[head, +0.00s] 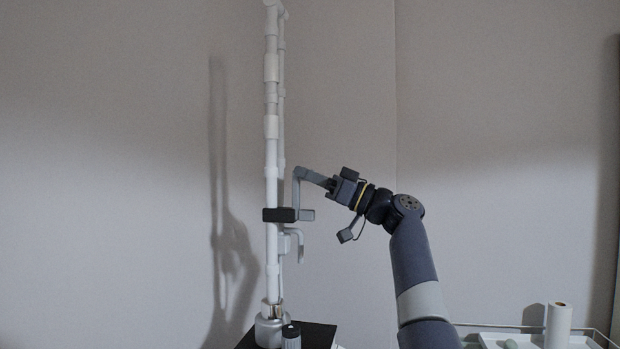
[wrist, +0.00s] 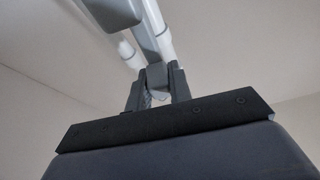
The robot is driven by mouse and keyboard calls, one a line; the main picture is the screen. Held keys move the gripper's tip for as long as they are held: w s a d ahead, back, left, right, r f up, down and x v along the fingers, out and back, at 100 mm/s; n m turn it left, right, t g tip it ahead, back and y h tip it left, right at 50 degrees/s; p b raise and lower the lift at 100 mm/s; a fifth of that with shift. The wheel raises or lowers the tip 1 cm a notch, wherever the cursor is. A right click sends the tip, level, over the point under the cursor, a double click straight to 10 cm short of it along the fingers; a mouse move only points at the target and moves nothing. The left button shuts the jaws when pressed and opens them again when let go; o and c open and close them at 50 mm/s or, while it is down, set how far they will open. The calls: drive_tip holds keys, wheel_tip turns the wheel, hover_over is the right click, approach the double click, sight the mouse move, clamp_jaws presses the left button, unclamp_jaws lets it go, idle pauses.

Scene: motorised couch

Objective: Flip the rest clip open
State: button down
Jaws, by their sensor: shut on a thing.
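A grey bent arm (head: 299,188), which looks like the rest clip, stands up beside the tall white pole (head: 271,185). It rises from a grey block (head: 307,215) next to a black clamp (head: 279,214) and bends right at the top. My gripper (head: 332,184) is shut on the end of this arm, to the right of the pole. In the wrist view my gripper (wrist: 157,84) has the grey clip end (wrist: 156,74) between its fingers. The fingers hide the clip's very tip. I cannot tell the clip's hinge state.
A second grey hook (head: 297,243) hangs lower on the pole. The pole's base (head: 269,328) stands near a black surface (head: 316,337) with a small dark-topped cylinder (head: 291,338). A railed tray (head: 495,341) with a white roll (head: 558,325) is at lower right.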

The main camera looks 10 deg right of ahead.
drive_tip(key=shift+f, duration=0.15)
drive_tip(key=c, duration=1.3)
unclamp_jaws()
drive_tip(key=b+v, duration=0.4)
drive_tip(key=v, duration=0.6)
drive_tip(key=shift+s+d+f, duration=0.1)
drive_tip(key=shift+s+d, duration=0.1)
drive_tip(key=shift+d, duration=0.1)
drive_tip(key=shift+a, duration=0.1)
drive_tip(key=p+x, duration=0.4)
drive_tip(key=x, duration=0.6)
drive_tip(key=shift+w+a+r, duration=0.1)
drive_tip(key=shift+r, duration=0.2)
drive_tip(key=shift+w+a, duration=0.15)
drive_tip(key=shift+w+f+m, duration=0.1)
drive_tip(key=shift+m, duration=0.3)
